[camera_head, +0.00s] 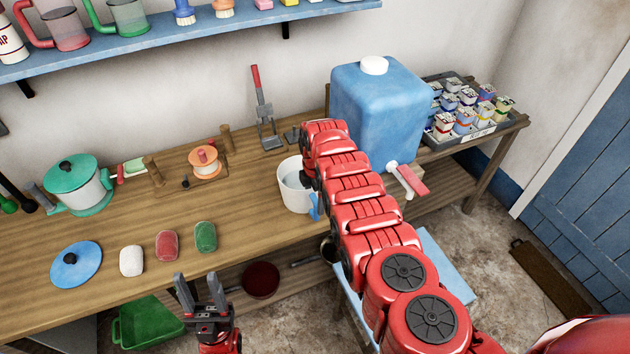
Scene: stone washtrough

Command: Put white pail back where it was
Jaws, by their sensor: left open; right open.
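The white pail (294,192) stands upright on the wooden bench, left of the blue water tank. A blue part (315,208) shows at its right side. My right arm reaches across the bench from the lower right, and its end is at the pail's right rim. Only a dark bit of my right gripper (307,179) shows there; its fingers are mostly hidden by the arm, and I cannot see whether they touch the pail. My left gripper (200,287) is open and empty, in front of the bench's front edge, well left of the pail.
The bench (110,220) also holds a green-lidded pot (88,190), a blue lid (76,264), a spool (205,163) and white, red and green blocks. The blue tank (378,110) and a tray of small bottles (478,125) stand at right. A shelf (180,40) hangs above.

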